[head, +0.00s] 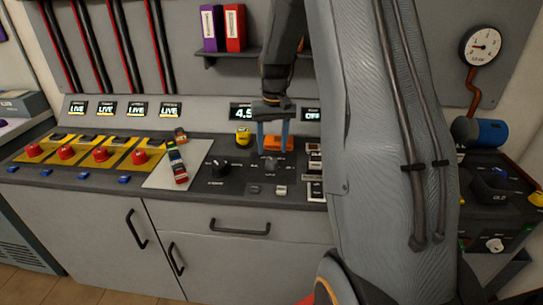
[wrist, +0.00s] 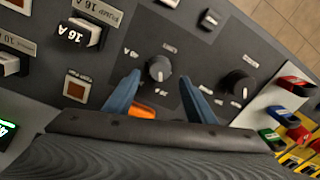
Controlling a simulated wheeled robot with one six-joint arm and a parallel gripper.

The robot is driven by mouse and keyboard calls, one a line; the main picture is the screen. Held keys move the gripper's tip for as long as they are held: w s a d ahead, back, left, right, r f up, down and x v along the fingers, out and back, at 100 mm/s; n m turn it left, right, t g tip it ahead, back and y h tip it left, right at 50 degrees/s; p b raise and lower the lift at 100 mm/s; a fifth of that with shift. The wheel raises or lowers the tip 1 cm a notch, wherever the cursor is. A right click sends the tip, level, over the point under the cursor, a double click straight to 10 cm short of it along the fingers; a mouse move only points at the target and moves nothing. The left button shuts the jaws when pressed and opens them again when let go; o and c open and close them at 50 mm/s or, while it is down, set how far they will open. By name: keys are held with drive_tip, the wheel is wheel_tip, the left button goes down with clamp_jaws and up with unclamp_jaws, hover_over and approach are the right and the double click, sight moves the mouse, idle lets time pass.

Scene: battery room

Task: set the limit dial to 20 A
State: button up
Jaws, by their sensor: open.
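The limit dial appears to be the small grey round knob (wrist: 158,68) on the dark panel, with small amp marks around it. It also shows in the head view (head: 271,164). Its pointer direction and most marks are too small to read surely. My gripper (head: 272,150) points down over this knob, with its two blue fingers apart and empty. In the wrist view, the fingertips (wrist: 160,77) lie on either side of the knob in the picture. I see no contact, and the height gap is hard to judge.
A larger black knob (wrist: 237,83) sits beside the dial. An orange block (wrist: 142,112) lies behind the fingers. A toggle (wrist: 208,20) and a labelled 16 A switch (wrist: 82,37) flank the dial. Red buttons (head: 100,154) stand at the left of the console.

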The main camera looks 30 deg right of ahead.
sight(272, 160)
drive_tip(key=shift+r, duration=1.5)
drive_tip(key=s+a+f+n, duration=0.1)
drive_tip(key=s+a, duration=0.7)
drive_tip(key=s, duration=0.3)
drive_tip(key=s+a+f+n, duration=0.1)
drive_tip(key=s+a+n, duration=0.1)
drive_tip(key=s+a, duration=0.7)
drive_tip(key=shift+s+a+f+t, duration=0.2)
drive_tip(key=shift+s+f+t, duration=0.2)
drive_tip(key=shift+s, duration=0.85)
